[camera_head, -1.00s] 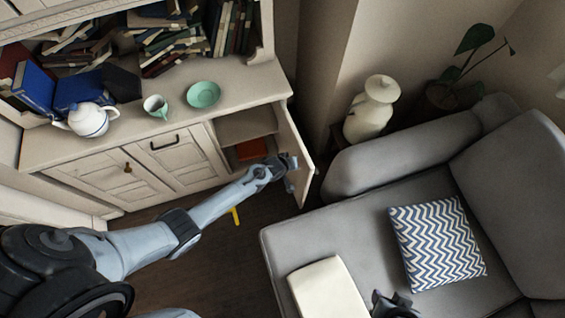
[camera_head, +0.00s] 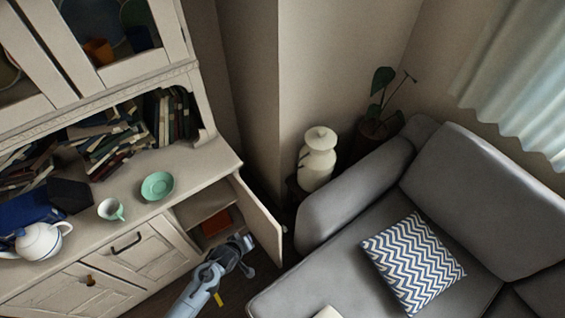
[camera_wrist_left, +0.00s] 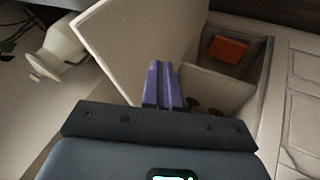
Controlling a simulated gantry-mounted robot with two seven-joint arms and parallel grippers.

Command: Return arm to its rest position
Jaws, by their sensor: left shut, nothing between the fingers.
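My left gripper (camera_head: 245,254) is low in front of the open cabinet compartment, near the inner side of its door (camera_head: 258,222). In the left wrist view its two purple fingers (camera_wrist_left: 161,72) are together with nothing between them. The open door (camera_wrist_left: 140,45) rises just beyond and left of the fingers. The fingers appear over the compartment opening; contact with the door cannot be told. My right gripper is not in view.
An orange-red box (camera_head: 216,222) lies inside the compartment. A teapot (camera_head: 40,241), cup (camera_head: 110,209) and green saucer (camera_head: 157,185) stand on the cabinet top. A grey sofa (camera_head: 350,200) with a zigzag cushion (camera_head: 413,262) is at the right. A white vase (camera_head: 317,160) stands behind it.

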